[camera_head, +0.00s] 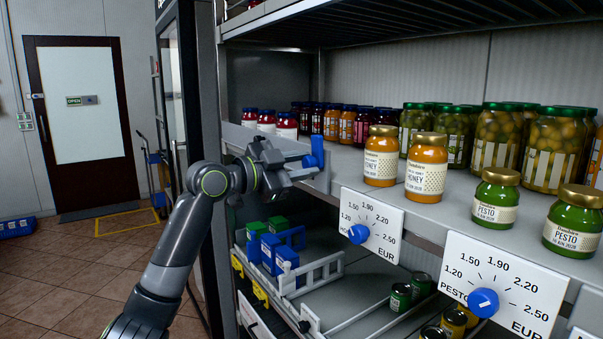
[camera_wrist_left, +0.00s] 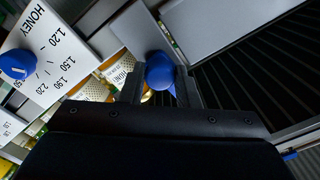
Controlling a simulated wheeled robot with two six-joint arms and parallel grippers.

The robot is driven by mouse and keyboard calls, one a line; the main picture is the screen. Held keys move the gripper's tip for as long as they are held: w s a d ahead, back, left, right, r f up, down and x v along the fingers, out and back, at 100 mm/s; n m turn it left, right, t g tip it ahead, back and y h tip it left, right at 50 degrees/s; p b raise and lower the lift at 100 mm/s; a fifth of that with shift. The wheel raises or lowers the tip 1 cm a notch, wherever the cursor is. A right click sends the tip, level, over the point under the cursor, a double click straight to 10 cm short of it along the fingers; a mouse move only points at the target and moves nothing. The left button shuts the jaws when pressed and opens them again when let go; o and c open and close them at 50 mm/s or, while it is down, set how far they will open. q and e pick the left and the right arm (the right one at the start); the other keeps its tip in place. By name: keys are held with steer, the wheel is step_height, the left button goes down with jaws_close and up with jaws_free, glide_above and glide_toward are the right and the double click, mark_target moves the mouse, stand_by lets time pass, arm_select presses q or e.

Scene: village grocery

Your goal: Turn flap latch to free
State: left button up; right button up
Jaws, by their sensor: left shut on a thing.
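The blue flap latch (camera_head: 317,150) stands up at the left end of the upper shelf's front edge, in front of the jars. In the left wrist view the latch (camera_wrist_left: 160,70) shows as a rounded blue knob between my two dark fingers. My left gripper (camera_head: 308,164) is shut on it, and its fingers (camera_wrist_left: 160,88) lie on either side. A grey panel (camera_head: 236,136) lies beside the latch, and it also shows in the left wrist view (camera_wrist_left: 212,32). The latch's lower part is partly hidden by the fingers. My right gripper is not in view.
Honey jars (camera_head: 380,156) and pesto jars (camera_head: 495,198) stand near the shelf edge to the right. Price cards with blue dials (camera_head: 358,234) hang below. Blue and green boxes (camera_head: 286,257) sit on the lower shelf. The floor (camera_head: 75,265) at left is mostly clear.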

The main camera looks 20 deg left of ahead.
arm_select(q)
steer(key=shift+m, duration=0.6)
steer(key=o, duration=1)
steer(key=shift+b+v, duration=3)
steer(key=shift+v, duration=5.7)
steer(key=shift+w+f, duration=0.1)
